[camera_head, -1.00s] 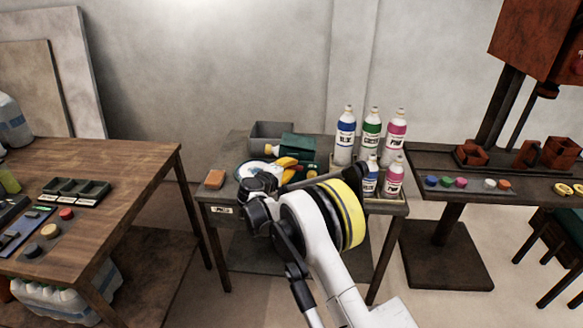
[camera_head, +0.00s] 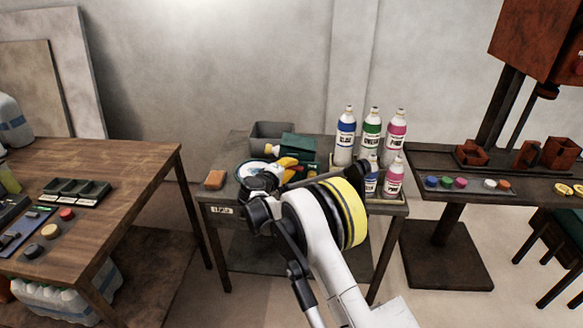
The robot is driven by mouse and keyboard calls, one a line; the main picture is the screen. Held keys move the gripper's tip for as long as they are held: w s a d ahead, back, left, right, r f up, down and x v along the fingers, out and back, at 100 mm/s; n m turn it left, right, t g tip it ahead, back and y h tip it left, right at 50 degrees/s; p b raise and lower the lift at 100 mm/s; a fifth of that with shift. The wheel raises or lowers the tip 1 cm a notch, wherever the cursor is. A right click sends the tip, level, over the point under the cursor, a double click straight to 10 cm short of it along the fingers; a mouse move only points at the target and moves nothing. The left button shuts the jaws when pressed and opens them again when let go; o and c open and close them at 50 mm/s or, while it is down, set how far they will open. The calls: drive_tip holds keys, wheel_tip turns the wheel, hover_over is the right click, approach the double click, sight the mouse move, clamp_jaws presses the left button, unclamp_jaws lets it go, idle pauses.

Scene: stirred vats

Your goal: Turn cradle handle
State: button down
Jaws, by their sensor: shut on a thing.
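My gripper (camera_head: 262,184) is over the front of the small dark middle table, at the end of my white arm. Its fingers are small and mostly covered by my wrist. It is shut on what appears to be the cradle handle (camera_head: 307,178), a dark bar running up and to the right from the gripper. The grip itself and the handle's near end are hidden. Most of the cradle is hidden behind my arm and its yellow-and-black ring, so its tilt cannot be told.
An orange-brown block (camera_head: 215,180) lies left of the gripper on the table (camera_head: 232,150). A grey bin (camera_head: 270,132), a green box (camera_head: 299,146) and yellow items stand behind. Several bottles (camera_head: 371,130) stand at right. A wooden table (camera_head: 130,165) is left, a dark bench (camera_head: 440,160) right.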

drive_tip(key=shift+m+g+y+p, duration=0.4)
drive_tip(key=shift+m+y+p, duration=0.25)
drive_tip(key=shift+m, duration=0.35)
drive_tip(key=m+y, duration=0.3)
drive_tip(key=shift+d+p, duration=0.1)
drive_tip(key=shift+p, duration=0.2)
drive_tip(key=shift+f+m+y, duration=0.1)
drive_tip(key=shift+m+y, duration=1.05)
drive_tip(key=shift+m, duration=0.25)
drive_tip(key=shift+m+y, duration=0.4)
drive_tip(key=shift+m+y+b, duration=0.35)
drive_tip(key=shift+m+y, duration=0.15)
drive_tip(key=shift+m, duration=0.1)
